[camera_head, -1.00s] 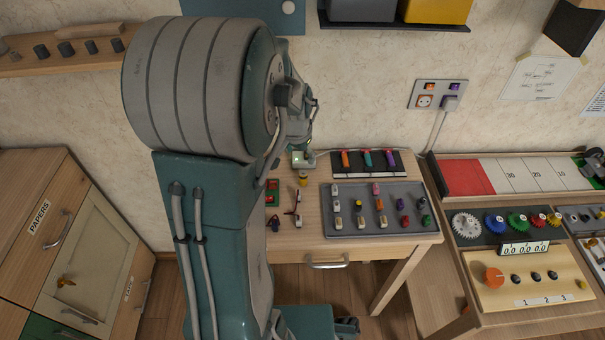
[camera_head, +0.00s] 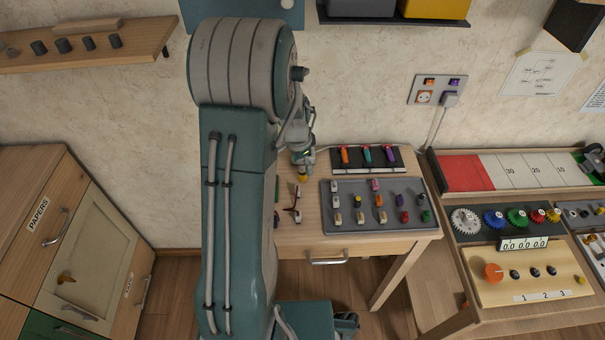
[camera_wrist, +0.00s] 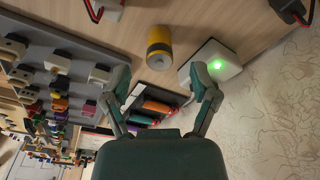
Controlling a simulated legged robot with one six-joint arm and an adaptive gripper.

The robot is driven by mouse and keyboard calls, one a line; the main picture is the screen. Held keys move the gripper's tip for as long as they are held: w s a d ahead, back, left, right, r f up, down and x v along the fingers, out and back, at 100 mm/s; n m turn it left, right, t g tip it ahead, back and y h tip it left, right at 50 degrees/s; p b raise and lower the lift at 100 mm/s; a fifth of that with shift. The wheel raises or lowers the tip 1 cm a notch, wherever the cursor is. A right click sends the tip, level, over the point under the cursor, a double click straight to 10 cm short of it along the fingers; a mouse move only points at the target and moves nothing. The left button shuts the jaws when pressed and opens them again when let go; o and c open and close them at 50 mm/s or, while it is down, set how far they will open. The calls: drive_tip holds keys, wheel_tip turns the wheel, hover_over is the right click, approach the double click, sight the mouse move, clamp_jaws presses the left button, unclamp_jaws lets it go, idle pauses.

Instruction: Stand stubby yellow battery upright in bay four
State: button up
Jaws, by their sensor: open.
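The stubby yellow battery (camera_head: 303,178) stands on the wooden table, left of the grey tray. In the wrist view the battery (camera_wrist: 159,45) is a short yellow cylinder with a dark grey band, beyond my fingertips and apart from them. My gripper (camera_head: 303,158) is just above and behind it in the head view. In the wrist view my gripper (camera_wrist: 163,82) has its fingers spread wide with nothing between them. A black rack (camera_head: 355,170) holds orange, teal and purple cylinders. No bay numbers are readable, so I cannot tell which is bay four.
A grey tray (camera_head: 346,229) with several small coloured items lies in front of the rack. A white box with a green light (camera_wrist: 214,63) sits beside the battery. Red-and-black wired pieces (camera_head: 297,199) lie in front of the battery. The wall is close behind.

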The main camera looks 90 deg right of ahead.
drive_tip(key=shift+d+f, duration=0.1)
drive_tip(key=shift+f, duration=1.35)
clamp_jaws()
drive_tip(key=shift+r, duration=0.5)
wheel_tip(320, 180, up, 3)
drive_tip(key=shift+f, duration=0.2)
drive_tip(key=w+a+r, duration=0.2)
drive_tip(key=a+r, duration=0.7)
drive_tip(key=a, duration=0.5)
drive_tip(key=shift+w+r, duration=0.15)
drive_tip(key=shift+r, duration=0.1)
